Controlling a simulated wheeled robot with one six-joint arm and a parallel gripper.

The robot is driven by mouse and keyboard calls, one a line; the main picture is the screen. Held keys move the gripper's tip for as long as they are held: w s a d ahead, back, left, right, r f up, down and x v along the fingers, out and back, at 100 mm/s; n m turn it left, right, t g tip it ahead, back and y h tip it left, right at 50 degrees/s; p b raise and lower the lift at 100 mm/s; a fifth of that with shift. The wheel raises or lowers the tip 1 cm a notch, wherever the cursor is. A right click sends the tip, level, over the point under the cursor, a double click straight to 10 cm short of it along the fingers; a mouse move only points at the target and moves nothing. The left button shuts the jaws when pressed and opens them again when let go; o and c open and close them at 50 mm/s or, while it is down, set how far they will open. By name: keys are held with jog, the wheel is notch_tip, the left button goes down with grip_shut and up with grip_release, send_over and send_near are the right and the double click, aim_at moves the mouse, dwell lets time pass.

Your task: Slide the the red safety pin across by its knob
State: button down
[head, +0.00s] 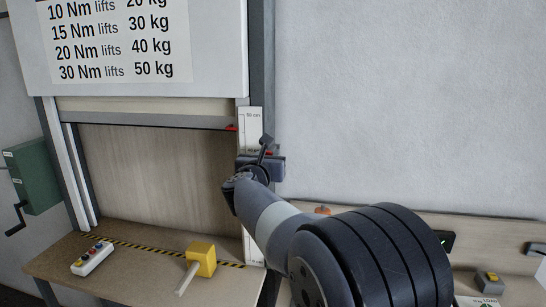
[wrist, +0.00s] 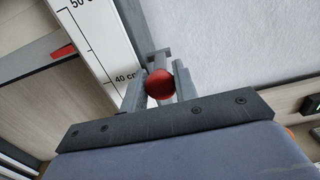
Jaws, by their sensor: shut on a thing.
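The red knob (wrist: 160,85) of the safety pin sits between the two fingers of my gripper (wrist: 158,88) in the wrist view. The fingers are shut on it. In the head view my gripper (head: 262,155) is at the right-hand post of the shutter frame, beside the white height scale (head: 250,122). A small bit of red shows at my gripper there, and my arm hides most of the rest.
A red pointer (head: 231,128) sits at the shutter's lower bar. Below, a wooden shelf holds a yellow block (head: 202,258) and a push-button box (head: 92,259). A green crank box (head: 34,176) is at the left. The wall at the right is bare above a ledge.

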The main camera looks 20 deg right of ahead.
jog(key=shift+w+a, duration=0.45)
jog(key=shift+a, duration=0.2)
jog(key=shift+w+a, duration=0.4)
jog(key=shift+a, duration=0.2)
jog(key=c, duration=1.2)
grip_release()
jog(key=shift+w+a, duration=0.1)
jog(key=shift+a, duration=0.05)
jog(key=shift+o, duration=0.2)
jog(key=b+v, duration=0.3)
jog(key=v, duration=0.8)
jog(key=shift+w, duration=0.1)
